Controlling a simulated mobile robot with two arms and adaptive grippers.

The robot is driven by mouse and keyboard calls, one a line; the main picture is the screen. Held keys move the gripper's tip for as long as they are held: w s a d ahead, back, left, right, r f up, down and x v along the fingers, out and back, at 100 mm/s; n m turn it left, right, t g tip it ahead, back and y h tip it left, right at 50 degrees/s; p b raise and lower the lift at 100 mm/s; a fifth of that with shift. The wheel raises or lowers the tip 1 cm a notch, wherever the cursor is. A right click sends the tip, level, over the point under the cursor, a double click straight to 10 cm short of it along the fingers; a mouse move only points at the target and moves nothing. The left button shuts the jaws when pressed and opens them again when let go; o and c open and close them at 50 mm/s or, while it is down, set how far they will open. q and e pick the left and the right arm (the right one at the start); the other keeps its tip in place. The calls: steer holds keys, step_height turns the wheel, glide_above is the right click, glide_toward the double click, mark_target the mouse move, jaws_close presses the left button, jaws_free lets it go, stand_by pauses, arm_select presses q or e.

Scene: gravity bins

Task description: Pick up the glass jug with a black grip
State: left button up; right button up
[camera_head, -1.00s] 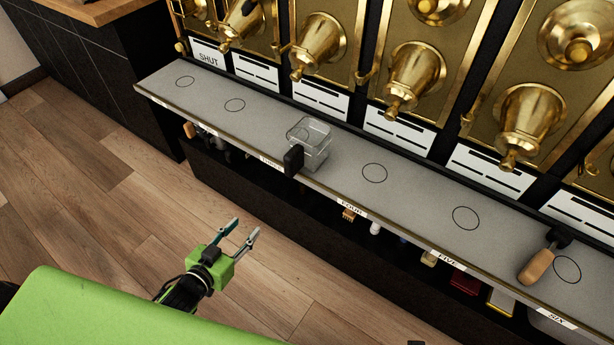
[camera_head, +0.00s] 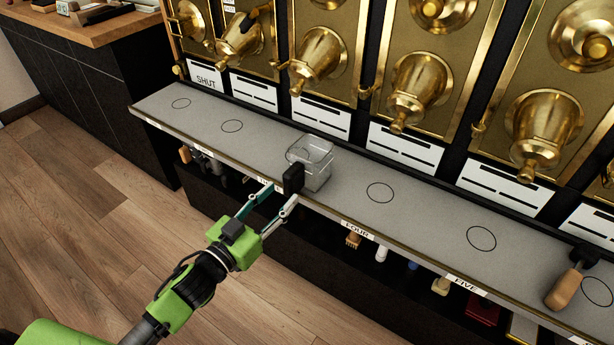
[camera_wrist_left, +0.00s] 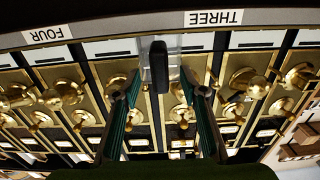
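The clear glass jug (camera_head: 314,160) stands upright on the grey shelf, with its black grip (camera_head: 293,179) pointing out over the shelf's front edge. My left gripper (camera_head: 277,198) is open just in front of the grip, with its fingers apart on either side. In the left wrist view the black grip (camera_wrist_left: 159,67) lies in the gap between the two fingertips of my left gripper (camera_wrist_left: 160,90), with space on both sides. Part of the clear jug shows behind the grip. My right gripper is not in view.
The grey shelf (camera_head: 232,143) carries several drawn circles and number labels on its front edge. Brass spouts (camera_head: 322,55) hang above it. A wooden-handled scoop (camera_head: 567,286) lies at the right end. Small items sit on a lower dark shelf. The floor in front is clear.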

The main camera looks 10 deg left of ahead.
mark_target(286, 190)
arm_select(q)
steer(key=shift+w+d, duration=0.15)
steer(key=shift+w, duration=0.3)
steer(key=shift+f+b+x, duration=0.2)
steer(key=shift+b+x, duration=0.25)
steer(key=shift+x, duration=1.85)
jaws_close()
steer(key=shift+r, duration=0.15)
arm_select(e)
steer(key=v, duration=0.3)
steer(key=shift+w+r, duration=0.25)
